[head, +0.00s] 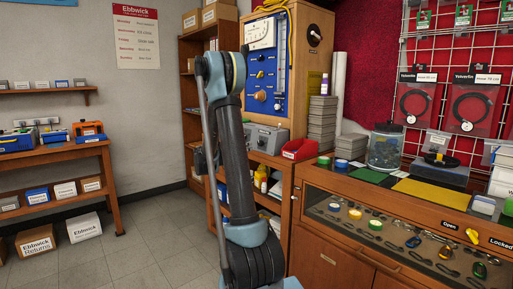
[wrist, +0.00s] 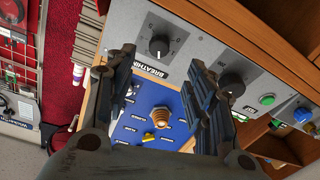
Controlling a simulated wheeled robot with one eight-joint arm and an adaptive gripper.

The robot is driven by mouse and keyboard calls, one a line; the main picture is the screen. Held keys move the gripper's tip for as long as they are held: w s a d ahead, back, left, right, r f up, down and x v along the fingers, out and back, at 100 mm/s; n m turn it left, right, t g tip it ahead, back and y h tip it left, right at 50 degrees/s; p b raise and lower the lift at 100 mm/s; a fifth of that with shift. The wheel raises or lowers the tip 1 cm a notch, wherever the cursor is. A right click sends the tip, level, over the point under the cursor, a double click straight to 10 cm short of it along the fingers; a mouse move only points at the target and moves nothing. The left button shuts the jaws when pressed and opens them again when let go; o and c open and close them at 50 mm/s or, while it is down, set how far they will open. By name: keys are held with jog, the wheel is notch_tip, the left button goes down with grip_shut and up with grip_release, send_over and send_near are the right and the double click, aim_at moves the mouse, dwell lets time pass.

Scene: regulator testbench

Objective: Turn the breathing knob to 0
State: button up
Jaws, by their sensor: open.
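The breathing knob (wrist: 160,46) is a dark round knob on a grey panel in the wrist view, with a black "BREATHING" label (wrist: 150,69) beside it. Dial marks surround it, but its exact setting is too small to read. My gripper (wrist: 160,66) is open, with one dark finger on each side of the picture. The knob shows beyond the gap between the fingertips, and nothing is held. I cannot tell how far apart they are in depth. In the head view my arm stands before the testbench, and I cannot make out the gripper.
A second dark knob (wrist: 232,84), a green button (wrist: 267,99) and a blue button (wrist: 302,115) share the grey panel. A blue panel (wrist: 150,120) carries a brass fitting (wrist: 188,105). The wooden testbench (head: 310,75) stands behind a red bin (head: 300,149).

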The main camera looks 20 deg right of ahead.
aim_at(259, 143)
jog(key=x, duration=1)
jog(key=c, duration=1.1)
